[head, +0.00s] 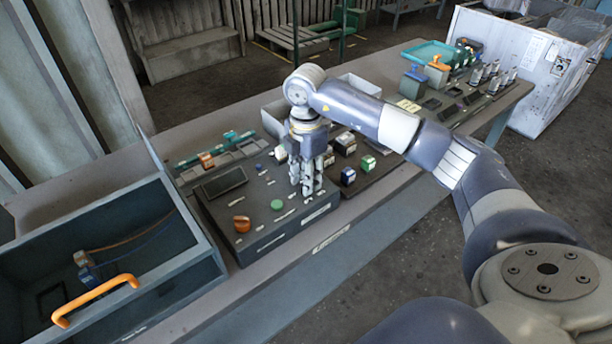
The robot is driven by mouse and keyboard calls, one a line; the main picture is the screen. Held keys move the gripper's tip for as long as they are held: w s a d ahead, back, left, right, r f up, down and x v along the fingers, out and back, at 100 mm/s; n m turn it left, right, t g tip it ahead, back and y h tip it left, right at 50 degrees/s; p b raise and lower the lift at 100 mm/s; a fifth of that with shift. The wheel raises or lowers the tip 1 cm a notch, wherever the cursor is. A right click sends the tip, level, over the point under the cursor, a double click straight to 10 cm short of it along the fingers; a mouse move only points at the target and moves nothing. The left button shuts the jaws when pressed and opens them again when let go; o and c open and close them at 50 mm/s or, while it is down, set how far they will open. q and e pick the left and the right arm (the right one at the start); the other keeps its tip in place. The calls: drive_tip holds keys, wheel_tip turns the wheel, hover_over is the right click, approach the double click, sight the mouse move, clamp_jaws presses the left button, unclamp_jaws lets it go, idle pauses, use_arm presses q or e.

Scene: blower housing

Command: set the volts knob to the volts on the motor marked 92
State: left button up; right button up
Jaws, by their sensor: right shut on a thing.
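A dark control box (262,238) stands on the bench. On its top are a dark display (220,182), an orange knob (242,223), a green button (277,205) and small pale labels too small to read. My right gripper (309,188) points down over the right part of the box top, its fingers shut on what appears to be the volts knob, which the fingers hide. Several small metal cylinders (477,72), possibly motors, stand at the bench's far right end. I cannot read a 92 on any. My left gripper is out of view.
Small coloured blocks (348,176) lie just right of the box. A grey open drawer with an orange handle (95,299) is at the left. A teal tray (432,52) is at the far end. A white bin (530,75) stands beyond the bench (290,275).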

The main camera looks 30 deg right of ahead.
drive_tip(key=shift+r, duration=0.1)
idle(0.4)
drive_tip(key=o, duration=1.1)
wheel_tip(320, 180, up, 12)
